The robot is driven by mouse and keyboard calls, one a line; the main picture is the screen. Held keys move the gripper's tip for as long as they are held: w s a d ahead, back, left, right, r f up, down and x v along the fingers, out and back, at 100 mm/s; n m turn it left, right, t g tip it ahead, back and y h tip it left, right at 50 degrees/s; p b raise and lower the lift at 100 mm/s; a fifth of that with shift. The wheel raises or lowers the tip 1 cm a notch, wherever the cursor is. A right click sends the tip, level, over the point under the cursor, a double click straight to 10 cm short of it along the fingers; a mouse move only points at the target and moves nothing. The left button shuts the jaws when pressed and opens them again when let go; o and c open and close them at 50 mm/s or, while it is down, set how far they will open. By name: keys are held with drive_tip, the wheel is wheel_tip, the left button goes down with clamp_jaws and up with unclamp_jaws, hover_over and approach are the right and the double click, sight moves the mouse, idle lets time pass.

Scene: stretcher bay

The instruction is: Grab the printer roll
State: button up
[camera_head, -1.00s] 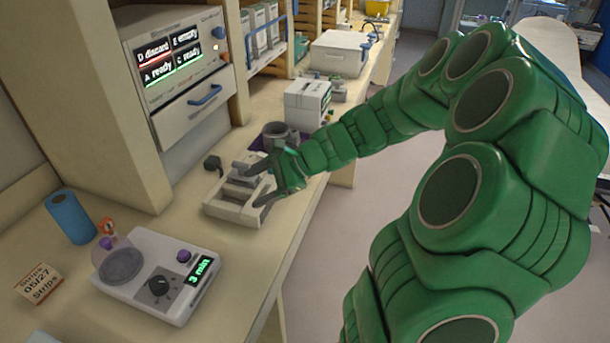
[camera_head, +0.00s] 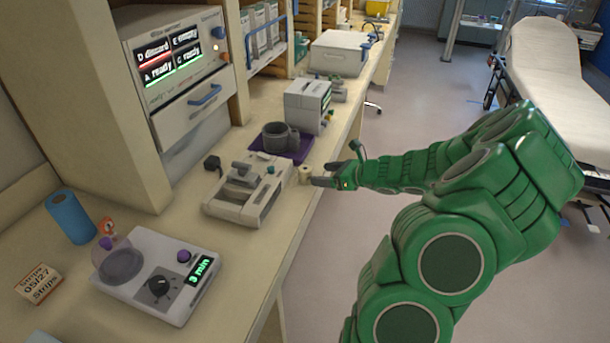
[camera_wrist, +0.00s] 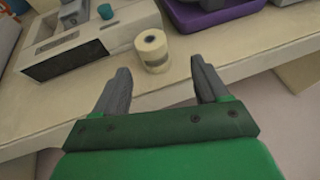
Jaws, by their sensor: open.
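The printer roll is a small cream cylinder (camera_wrist: 152,50) with a dark core hole, standing upright near the counter's front edge in the wrist view. In the head view the roll (camera_head: 305,175) shows just left of my gripper, partly hidden by it. My gripper (camera_head: 325,174) is low at the counter edge. In the wrist view its two grey fingers (camera_wrist: 160,75) are apart with nothing between them, and the roll stands just beyond their tips, roughly centred.
A white device (camera_head: 240,212) with a teal knob in the wrist view stands left of the roll. A grey mug (camera_head: 280,138) sits on a purple tray (camera_head: 298,154) behind. A timer device (camera_head: 160,290) is nearer. The floor right of the counter is open; a stretcher (camera_head: 545,60) stands beyond.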

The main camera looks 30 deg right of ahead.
sight(305, 173)
drive_tip(key=shift+x, duration=1)
drive_tip(key=shift+w+a+f, duration=0.2)
drive_tip(key=shift+w+a, duration=0.35)
drive_tip(key=shift+a, duration=0.05)
drive_tip(key=shift+w+a+f, duration=0.2)
drive_tip(key=shift+w+a, duration=0.3)
drive_tip(key=shift+a, duration=0.05)
drive_tip(key=shift+x, duration=1.1)
drive_tip(key=c, duration=1.1)
drive_tip(key=shift+o, duration=0.2)
drive_tip(key=shift+r, duration=0.1)
